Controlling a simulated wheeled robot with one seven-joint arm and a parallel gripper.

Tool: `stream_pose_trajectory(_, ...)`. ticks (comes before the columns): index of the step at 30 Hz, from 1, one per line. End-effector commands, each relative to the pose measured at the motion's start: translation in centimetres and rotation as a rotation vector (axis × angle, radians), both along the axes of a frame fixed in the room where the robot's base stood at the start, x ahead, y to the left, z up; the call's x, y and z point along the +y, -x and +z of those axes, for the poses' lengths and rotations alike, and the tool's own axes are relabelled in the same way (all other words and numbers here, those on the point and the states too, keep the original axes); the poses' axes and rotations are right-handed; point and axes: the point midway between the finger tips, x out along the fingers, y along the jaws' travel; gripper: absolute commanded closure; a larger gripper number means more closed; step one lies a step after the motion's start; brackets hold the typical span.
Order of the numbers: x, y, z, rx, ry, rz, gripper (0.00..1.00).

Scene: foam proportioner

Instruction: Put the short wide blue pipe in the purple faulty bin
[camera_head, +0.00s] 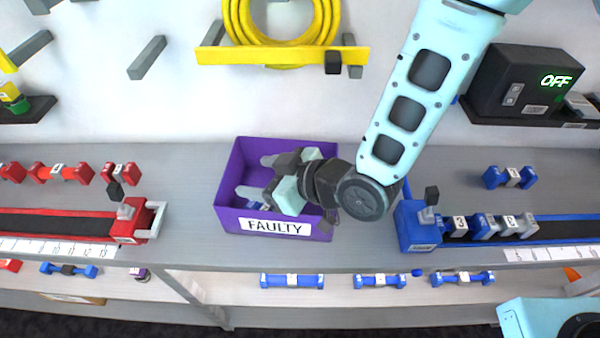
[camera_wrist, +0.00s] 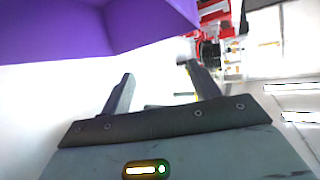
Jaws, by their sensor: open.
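The purple faulty bin (camera_head: 228,187), with a white FAULTY label, stands on the grey shelf in the middle of the head view. My gripper (camera_head: 257,177) is over the bin's opening, fingers apart and pointing left, with nothing visibly held. In the wrist view my gripper (camera_wrist: 159,80) is open and empty between the fingers, and the purple bin (camera_wrist: 75,30) fills the upper left. A small bluish patch shows inside the bin near the lower finger; I cannot tell what it is. A short blue pipe (camera_head: 495,178) with a light middle lies on the shelf at right.
A blue-ended conveyor (camera_head: 418,232) at right carries several labelled pipes. A red-ended conveyor (camera_head: 130,228) is at left, with red pipes (camera_head: 60,173) behind it. Blue pipes (camera_head: 292,281) lie on the lower shelf. A yellow hose (camera_head: 281,40) hangs above the bin.

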Motion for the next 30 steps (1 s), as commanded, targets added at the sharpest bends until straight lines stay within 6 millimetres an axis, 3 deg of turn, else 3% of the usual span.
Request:
stream_pose_trajectory(8, -4.1, 1.8, 1.7, -0.001, 0.001, -0.003, 0.38)
stream_pose_trajectory(30, -7.7, 3.4, 4.4, 0.004, 0.003, -0.001, 0.38)
